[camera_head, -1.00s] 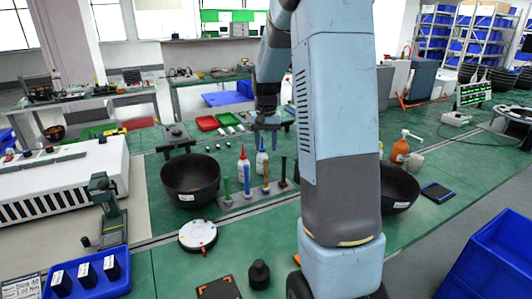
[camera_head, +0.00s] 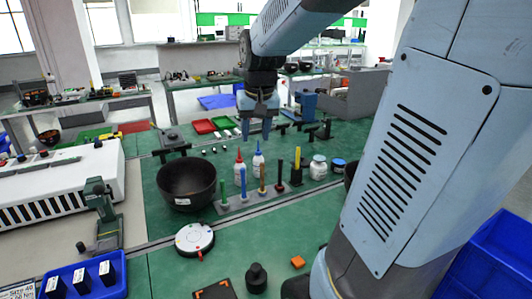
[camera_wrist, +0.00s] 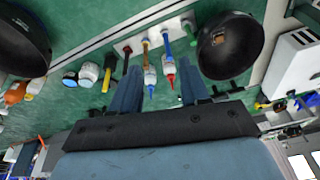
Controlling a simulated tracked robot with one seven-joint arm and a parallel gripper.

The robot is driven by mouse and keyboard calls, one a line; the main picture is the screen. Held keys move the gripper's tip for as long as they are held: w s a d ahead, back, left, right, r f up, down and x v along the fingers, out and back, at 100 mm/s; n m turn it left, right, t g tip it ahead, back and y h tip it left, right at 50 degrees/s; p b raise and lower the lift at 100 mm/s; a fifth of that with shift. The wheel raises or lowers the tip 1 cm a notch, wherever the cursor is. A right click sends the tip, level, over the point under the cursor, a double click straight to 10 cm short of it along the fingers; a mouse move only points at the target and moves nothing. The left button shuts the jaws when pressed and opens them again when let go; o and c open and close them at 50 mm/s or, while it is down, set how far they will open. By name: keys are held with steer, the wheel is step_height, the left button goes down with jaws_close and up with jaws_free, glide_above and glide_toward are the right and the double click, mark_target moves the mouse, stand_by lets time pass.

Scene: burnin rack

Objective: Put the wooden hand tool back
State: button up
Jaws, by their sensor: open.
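A slim tool with a wood-coloured handle (camera_head: 262,180) stands upright in a grey holder strip (camera_head: 238,206) on the green bench, between a blue-handled tool (camera_head: 243,183) and a dark-handled one (camera_head: 280,177). It also shows in the wrist view (camera_wrist: 145,48). My gripper (camera_head: 257,132) is open and empty, its fingers pointing down above and behind the holder row. In the wrist view, my gripper (camera_wrist: 160,76) shows its two fingers apart, with bottles beyond them. How deep the tool sits in the holder is unclear.
A black bowl (camera_head: 187,187) stands left of the holder, with a green-handled tool (camera_head: 224,193) at the strip's left end. White bottles (camera_head: 258,163) stand behind it and jars (camera_head: 318,168) to its right. A round white device (camera_head: 195,239) lies in front.

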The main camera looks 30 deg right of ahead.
steer(key=s+a+r+n+t, duration=0.1)
steer(key=s+a, duration=0.1)
steer(key=s, duration=0.5)
steer(key=s+a+n+t, duration=0.1)
steer(key=s+a, duration=0.1)
steer(key=s, duration=0.6)
steer(key=shift+a+r+n+t, duration=0.3)
steer(key=shift+a+r, duration=0.1)
